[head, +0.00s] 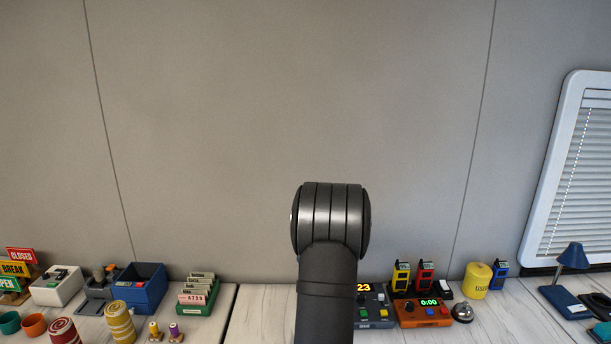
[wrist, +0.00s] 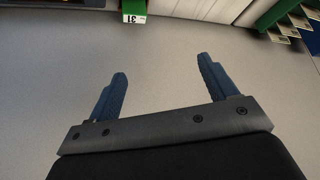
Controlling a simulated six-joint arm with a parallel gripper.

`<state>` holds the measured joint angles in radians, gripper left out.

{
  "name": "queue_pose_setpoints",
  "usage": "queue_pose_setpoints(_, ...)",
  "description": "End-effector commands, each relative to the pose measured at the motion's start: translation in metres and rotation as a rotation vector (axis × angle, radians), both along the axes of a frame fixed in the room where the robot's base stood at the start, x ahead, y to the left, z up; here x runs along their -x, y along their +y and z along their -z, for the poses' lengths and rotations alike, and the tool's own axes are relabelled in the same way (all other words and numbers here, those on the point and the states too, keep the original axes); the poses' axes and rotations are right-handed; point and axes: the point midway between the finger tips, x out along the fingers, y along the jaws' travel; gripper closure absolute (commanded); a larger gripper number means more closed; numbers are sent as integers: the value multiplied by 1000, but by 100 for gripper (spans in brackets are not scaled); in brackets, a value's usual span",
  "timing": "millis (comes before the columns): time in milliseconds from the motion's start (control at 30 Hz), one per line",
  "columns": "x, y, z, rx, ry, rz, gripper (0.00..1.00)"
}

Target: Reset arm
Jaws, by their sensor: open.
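My gripper (wrist: 160,80) shows in the wrist view with its two blue fingers spread wide apart and nothing between them. Plain grey surface lies behind and beyond the fingers. In the head view a dark joint and link of my arm stand upright at the middle, in front of the wall; the gripper itself does not show there. The arm link hides part of the counter (head: 255,318) and the left part of a dark box with a lit "23" display (head: 374,306).
On the counter's left stand signs (head: 15,268), a blue bin (head: 143,287) and a green card tray (head: 197,295). On its right are an orange timer (head: 423,313), a bell (head: 462,313), a yellow canister (head: 477,281) and a blue lamp (head: 572,257). A green block (wrist: 134,9) shows in the wrist view.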

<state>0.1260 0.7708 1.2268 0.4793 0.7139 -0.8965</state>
Motion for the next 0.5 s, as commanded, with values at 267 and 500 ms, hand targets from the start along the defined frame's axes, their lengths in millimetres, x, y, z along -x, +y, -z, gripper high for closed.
queue_pose_setpoints(267, 4, -54, 0, 0, 0, 77, 22)
queue_pose_setpoints(500, 7, -78, 0, -1, 0, 112, 22)
